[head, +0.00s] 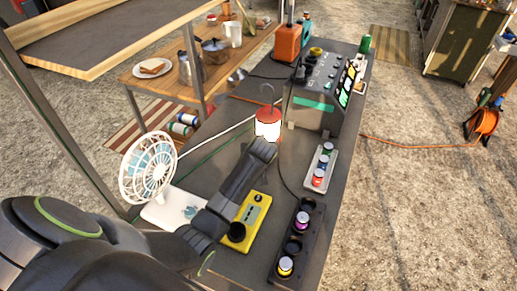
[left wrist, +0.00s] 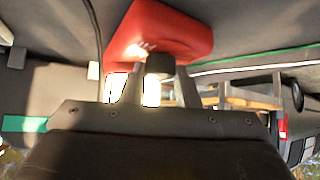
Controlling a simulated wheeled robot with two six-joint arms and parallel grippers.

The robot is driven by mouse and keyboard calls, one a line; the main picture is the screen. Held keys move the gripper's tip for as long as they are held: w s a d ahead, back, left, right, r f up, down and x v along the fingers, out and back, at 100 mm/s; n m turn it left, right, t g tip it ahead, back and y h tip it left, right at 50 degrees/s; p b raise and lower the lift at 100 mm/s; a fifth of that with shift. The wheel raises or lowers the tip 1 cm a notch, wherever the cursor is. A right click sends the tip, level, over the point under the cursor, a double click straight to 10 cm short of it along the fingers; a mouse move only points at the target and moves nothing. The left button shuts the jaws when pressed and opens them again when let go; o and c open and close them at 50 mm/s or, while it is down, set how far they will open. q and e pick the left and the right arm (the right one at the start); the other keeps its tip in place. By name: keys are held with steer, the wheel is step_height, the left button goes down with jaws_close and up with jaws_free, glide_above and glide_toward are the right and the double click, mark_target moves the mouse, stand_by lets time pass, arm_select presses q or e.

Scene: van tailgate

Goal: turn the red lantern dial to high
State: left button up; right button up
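The red lantern (head: 267,115) stands on the grey tailgate surface, with a red top, a hook above and a bright white lit body. My left gripper (head: 264,148) reaches the lantern's near side and hides its lower front in the head view. In the left wrist view the red lantern part (left wrist: 165,28) fills the top middle. A small dark dial (left wrist: 160,66) sits between the fingertips of my left gripper (left wrist: 160,76), which appear closed on its two sides. The dial's setting mark cannot be read. My right gripper is not in view.
A white fan (head: 149,168) stands left of my left forearm. A yellow box (head: 257,212) lies close to the arm's right. A power station (head: 316,95), a tray of coloured knobs or caps (head: 320,167) and a dark holder (head: 297,245) stand to the right.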

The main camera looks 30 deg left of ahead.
arm_select(q)
steer(key=shift+c, duration=1.4)
steer(key=shift+a+r+m+p, duration=0.1)
steer(key=shift+r+m+p, duration=0.1)
steer(key=shift+m+p, duration=0.4)
steer(key=shift+f+t+h+p, duration=0.1)
steer(key=shift+t+h+p, duration=0.2)
steer(key=shift+h+p, duration=0.2)
steer(key=shift+f, duration=0.1)
steer(key=o, duration=1)
steer(key=shift+s, duration=0.1)
